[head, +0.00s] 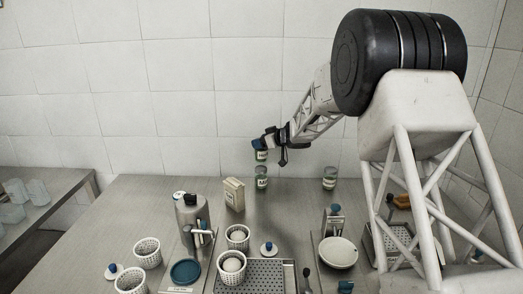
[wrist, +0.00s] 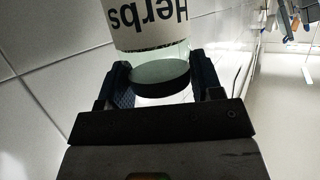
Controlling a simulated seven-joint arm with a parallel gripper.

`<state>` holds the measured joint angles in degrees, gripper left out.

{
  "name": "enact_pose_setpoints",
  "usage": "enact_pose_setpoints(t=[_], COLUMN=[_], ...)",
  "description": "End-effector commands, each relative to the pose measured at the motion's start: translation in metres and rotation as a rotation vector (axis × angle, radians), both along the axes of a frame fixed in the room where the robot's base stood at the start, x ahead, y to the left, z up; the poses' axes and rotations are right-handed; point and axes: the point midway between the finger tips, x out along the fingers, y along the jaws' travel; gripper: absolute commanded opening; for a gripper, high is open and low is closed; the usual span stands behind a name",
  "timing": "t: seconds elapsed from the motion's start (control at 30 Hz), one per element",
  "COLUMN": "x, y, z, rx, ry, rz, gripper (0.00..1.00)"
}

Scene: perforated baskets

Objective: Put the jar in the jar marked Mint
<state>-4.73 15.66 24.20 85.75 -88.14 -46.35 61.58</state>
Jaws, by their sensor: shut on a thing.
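My gripper (head: 268,143) is shut on a small glass jar (head: 261,155) and holds it in the air above the back of the counter. In the wrist view the jar (wrist: 160,76) sits between the two dark blue fingers (wrist: 163,82). Its white label reads "Herbs", upside down in that view. A second glass jar (head: 261,178) with a pale label stands on the counter directly below the held jar, with little or no visible gap. A third labelled jar (head: 330,178) stands to the right. I cannot read the labels of the standing jars.
A cream carton (head: 233,194) and a grey dispenser (head: 188,212) stand left of the jars. White perforated baskets (head: 147,253), a blue dish (head: 185,272), a metal perforated tray (head: 262,277) and a white bowl (head: 338,254) are nearer. The counter between the two standing jars is clear.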

Motion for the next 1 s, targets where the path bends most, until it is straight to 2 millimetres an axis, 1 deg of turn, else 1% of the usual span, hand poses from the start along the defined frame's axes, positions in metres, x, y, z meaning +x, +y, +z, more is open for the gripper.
enact_pose_setpoints(t=[0.17, 0.5, 1.0], x=[0.0, 0.0, 0.0], y=[0.0, 0.0, 0.0], z=[-0.003, -0.033, -0.038], rx=[0.0, 0.0, 0.001], ry=[0.0, 0.0, 0.001], rz=[0.0, 0.0, 0.0], gripper=[0.31, 0.31, 0.31])
